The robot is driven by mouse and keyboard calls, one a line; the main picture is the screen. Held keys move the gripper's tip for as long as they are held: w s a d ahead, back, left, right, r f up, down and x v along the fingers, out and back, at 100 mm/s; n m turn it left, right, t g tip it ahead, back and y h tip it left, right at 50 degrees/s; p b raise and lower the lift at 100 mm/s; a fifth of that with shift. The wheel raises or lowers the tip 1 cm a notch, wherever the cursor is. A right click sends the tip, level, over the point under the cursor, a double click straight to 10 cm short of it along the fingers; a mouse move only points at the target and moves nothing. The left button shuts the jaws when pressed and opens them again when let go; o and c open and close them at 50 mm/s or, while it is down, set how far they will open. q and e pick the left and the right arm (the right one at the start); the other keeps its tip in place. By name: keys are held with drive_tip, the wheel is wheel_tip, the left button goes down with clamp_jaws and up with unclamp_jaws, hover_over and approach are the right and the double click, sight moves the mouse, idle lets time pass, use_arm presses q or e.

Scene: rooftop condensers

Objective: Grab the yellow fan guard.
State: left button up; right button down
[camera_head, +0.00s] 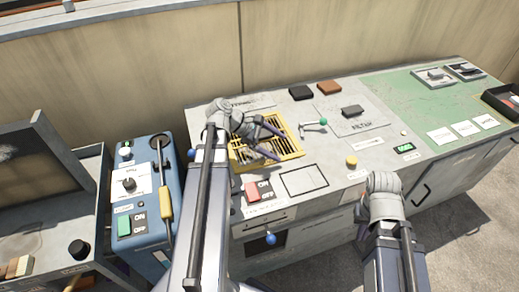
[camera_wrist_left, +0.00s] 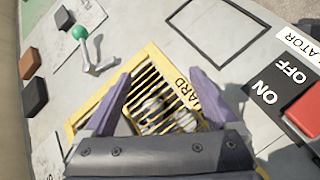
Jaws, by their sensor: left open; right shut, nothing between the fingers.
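The yellow fan guard (camera_head: 284,140) is a flat square grille lying on the grey bench top. In the left wrist view the guard (camera_wrist_left: 147,62) has dark slots and the letters "ARD" on its frame. My left gripper (camera_head: 272,145) is open above the guard, and its fingers partly cover it. In the left wrist view the purple fingers of this gripper (camera_wrist_left: 165,90) are spread over the grille, with nothing held between them. I cannot tell whether they touch it. My right arm shows at the lower right of the head view, but its fingertips are hidden.
A green-knobbed lever (camera_head: 318,123) stands right of the guard. A red switch (camera_head: 253,190) and an outlined rectangle (camera_head: 304,180) are in front. Black (camera_head: 300,92) and brown (camera_head: 329,87) blocks lie behind. A blue control box (camera_head: 140,195) stands left.

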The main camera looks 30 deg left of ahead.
sight(262, 133)
use_arm(q)
drive_tip(key=a+n+t+b, duration=0.1)
drive_tip(key=a+n, duration=0.1)
drive_tip(key=a, duration=0.2)
drive_tip(key=a+n+t+b, duration=0.1)
drive_tip(key=a+n+t, duration=0.1)
drive_tip(key=a+n, duration=0.1)
drive_tip(key=a+n+t+b, duration=0.1)
drive_tip(key=a+n+t, duration=0.1)
drive_tip(key=a, duration=0.3)
drive_tip(key=shift+s+a+r+n+b, duration=0.2)
drive_tip(key=shift+s+a+n+b, duration=0.1)
drive_tip(key=shift+s+a+b, duration=0.1)
drive_tip(key=shift+s+a+r, duration=0.1)
drive_tip(key=shift+a+r, duration=0.1)
drive_tip(key=shift+a, duration=0.1)
drive_tip(key=shift+b+x, duration=1.6)
drive_tip(key=shift+x, duration=2.4)
drive_tip(key=shift+s, duration=0.1)
clamp_jaws()
use_arm(e)
wheel_tip(262, 133, down, 8)
drive_tip(key=shift+f, duration=0.15)
